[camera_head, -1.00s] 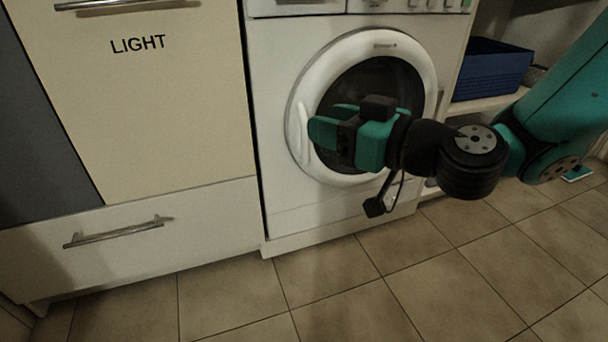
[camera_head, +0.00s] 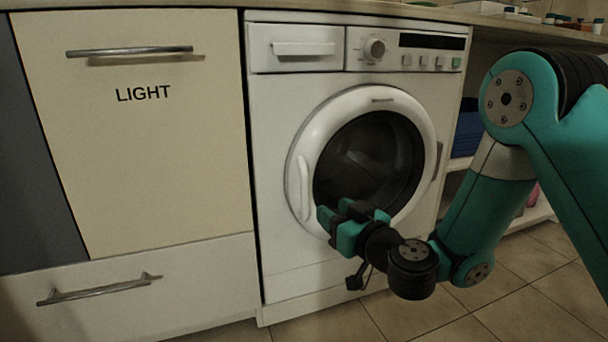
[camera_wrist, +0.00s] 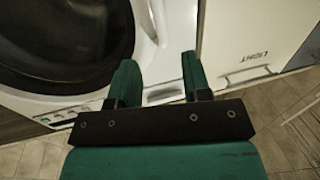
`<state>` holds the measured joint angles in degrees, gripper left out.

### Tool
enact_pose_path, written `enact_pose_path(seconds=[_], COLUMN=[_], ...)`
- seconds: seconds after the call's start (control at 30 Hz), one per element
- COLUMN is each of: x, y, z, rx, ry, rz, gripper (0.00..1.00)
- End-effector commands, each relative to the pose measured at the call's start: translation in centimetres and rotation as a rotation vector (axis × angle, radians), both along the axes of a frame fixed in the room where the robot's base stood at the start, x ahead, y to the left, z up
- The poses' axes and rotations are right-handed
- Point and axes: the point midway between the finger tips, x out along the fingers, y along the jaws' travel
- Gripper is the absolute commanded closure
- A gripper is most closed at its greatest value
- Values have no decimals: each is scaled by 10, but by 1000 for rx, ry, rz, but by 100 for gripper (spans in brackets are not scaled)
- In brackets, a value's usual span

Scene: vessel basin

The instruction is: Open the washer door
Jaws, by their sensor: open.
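The white washer (camera_head: 285,110) stands in the middle of the head view. Its round door (camera_head: 335,115) has a white ring and dark glass and looks closed. The door's white handle (camera_head: 304,187) is on the ring's left side. My gripper (camera_head: 326,222) is in front of the door's lower left, below and right of the handle. Its fingers are apart with nothing between them. In the wrist view my gripper (camera_wrist: 160,78) shows two spread teal fingers, with the door's white ring (camera_wrist: 141,45) and dark glass (camera_wrist: 65,40) to the left.
A cream cabinet marked LIGHT (camera_head: 150,150) with a lower drawer (camera_head: 180,275) adjoins the washer's left side. A shelf with a blue bin (camera_head: 466,130) is at the right. A countertop (camera_head: 400,10) runs above. Tiled floor (camera_head: 530,300) shows in front.

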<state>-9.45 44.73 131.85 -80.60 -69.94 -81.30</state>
Motion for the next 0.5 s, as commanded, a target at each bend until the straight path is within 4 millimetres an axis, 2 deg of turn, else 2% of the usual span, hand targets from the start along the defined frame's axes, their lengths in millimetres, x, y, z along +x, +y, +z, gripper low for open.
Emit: enact_pose_path(seconds=[0.03,0.5], x=[6,56], y=[4,33], z=[8,8], rx=[-1,-2], ry=[2,-1], rz=[2,4], gripper=[56,56])
